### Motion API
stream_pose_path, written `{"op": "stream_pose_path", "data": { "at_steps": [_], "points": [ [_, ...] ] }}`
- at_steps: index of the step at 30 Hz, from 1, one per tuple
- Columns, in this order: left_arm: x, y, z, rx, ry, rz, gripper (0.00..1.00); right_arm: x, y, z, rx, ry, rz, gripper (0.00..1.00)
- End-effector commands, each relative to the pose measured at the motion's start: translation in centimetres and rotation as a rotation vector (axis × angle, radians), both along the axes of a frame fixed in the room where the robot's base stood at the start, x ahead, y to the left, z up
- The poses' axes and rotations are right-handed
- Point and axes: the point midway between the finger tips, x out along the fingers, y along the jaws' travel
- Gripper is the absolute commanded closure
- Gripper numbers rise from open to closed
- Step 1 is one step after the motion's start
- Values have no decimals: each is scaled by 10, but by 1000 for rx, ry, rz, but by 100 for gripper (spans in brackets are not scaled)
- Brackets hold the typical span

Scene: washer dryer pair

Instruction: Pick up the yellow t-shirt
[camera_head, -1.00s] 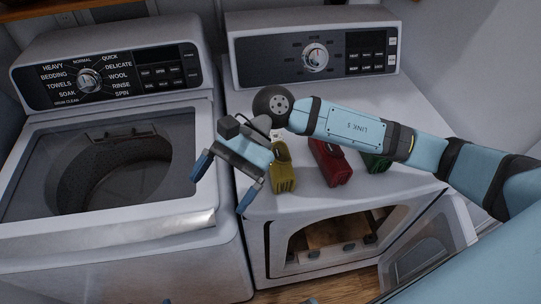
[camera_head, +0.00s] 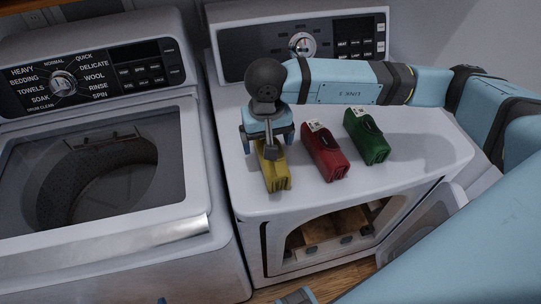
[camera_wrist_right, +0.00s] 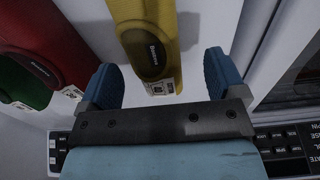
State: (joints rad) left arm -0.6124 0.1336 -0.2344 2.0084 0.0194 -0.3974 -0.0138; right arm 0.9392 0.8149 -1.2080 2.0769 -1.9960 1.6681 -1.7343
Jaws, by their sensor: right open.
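In the right wrist view, the open gripper (camera_wrist_right: 160,70) has one blue finger on each side of the yellow t-shirt (camera_wrist_right: 150,30), with gaps visible. The t-shirt's tagged end reaches between the fingers. I cannot tell how high the fingertips are above it. My left gripper does not show clearly.
The dryer's control panel (camera_head: 340,40) rises behind. The washer (camera_head: 110,235) stands left, across a narrow gap. The dryer's front door is open.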

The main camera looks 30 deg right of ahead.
Motion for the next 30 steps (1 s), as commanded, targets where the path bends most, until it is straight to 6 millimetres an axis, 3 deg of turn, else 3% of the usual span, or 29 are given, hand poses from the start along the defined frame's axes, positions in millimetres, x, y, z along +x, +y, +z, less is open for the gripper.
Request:
{"op": "stream_pose_path", "data": {
  "at_steps": [5, 15, 23, 30],
  "points": [
    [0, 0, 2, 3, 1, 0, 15, -2, -1, -11, 0, 2, 0, 11],
    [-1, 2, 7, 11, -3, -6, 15, -5, -5, -55, 1, 1, -1, 11],
    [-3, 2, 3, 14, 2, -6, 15, -4, -5, -58, 2, 0, 0, 11],
    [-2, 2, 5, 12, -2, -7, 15, -4, -5, -57, 2, 0, 0, 66]
  ]
}}
